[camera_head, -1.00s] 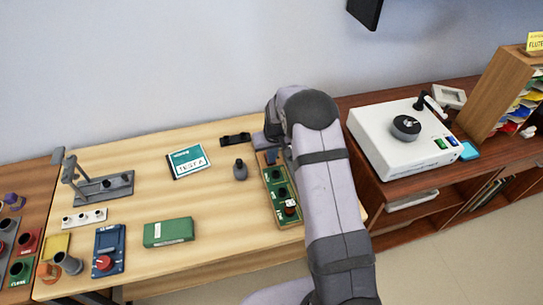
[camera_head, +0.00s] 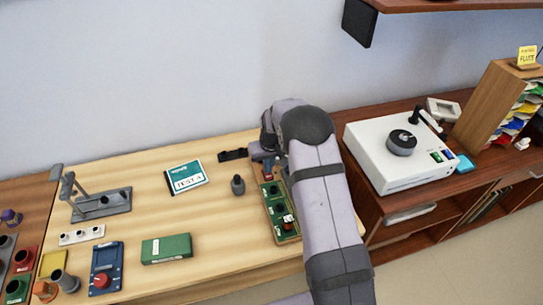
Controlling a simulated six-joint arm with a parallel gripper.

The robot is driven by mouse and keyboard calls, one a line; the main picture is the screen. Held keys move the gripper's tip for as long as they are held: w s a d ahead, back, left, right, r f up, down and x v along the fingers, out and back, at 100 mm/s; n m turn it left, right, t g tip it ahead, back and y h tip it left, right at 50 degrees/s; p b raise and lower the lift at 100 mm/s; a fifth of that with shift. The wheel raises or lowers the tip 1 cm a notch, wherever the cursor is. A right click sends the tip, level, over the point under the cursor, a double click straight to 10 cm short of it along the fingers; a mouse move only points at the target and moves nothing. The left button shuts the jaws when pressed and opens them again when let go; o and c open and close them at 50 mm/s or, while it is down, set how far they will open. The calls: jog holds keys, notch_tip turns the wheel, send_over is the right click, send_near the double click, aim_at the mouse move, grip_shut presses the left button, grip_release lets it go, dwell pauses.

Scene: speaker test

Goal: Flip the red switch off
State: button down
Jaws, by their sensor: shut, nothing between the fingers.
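A long green panel in a wooden frame (camera_head: 280,235) lies on the light wood table, just left of my arm. It carries several dark round parts and a small part with red and white on it (camera_head: 288,221) near its front end. A small reddish-brown patch (camera_head: 268,177) shows at its back end, close under my gripper. I cannot tell for sure which of these is the red switch, or its position. My gripper (camera_head: 266,160) is shut and empty over the panel's back end. My arm partly hides its fingers, and I cannot tell whether they touch anything.
A blue box with a red knob (camera_head: 101,282), a green box (camera_head: 166,248), a teal-and-white card (camera_head: 186,177) and a small dark knob (camera_head: 238,186) stand left of the panel. A white turntable (camera_head: 385,172) is at right. The table's middle is mostly clear.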

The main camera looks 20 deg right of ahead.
jog(key=p+v, duration=0.2)
jog(key=v, duration=0.1)
jog(key=shift+w+r, duration=0.15)
jog(key=shift+r, duration=0.2)
jog(key=shift+s+r+b, duration=0.1)
jog(key=shift+s+b, duration=0.2)
jog(key=shift+b, duration=0.55)
jog(key=w+b+v, duration=0.2)
jog(key=b+v, duration=0.1)
jog(key=v, duration=0.4)
send_over(269, 178)
jog(key=s, duration=0.5)
jog(key=shift+w+r, duration=0.25)
jog(key=shift+r, duration=0.15)
jog(key=s+a+g, duration=0.1)
jog(key=s+a, duration=0.1)
jog(key=s, duration=1.2)
jog(key=s+a+f+g, duration=0.1)
jog(key=s+a, duration=0.1)
jog(key=s, duration=1.2)
jog(key=shift+s+f+g, duration=0.2)
jog(key=shift+s+g, duration=0.1)
jog(key=shift+s, duration=0.05)
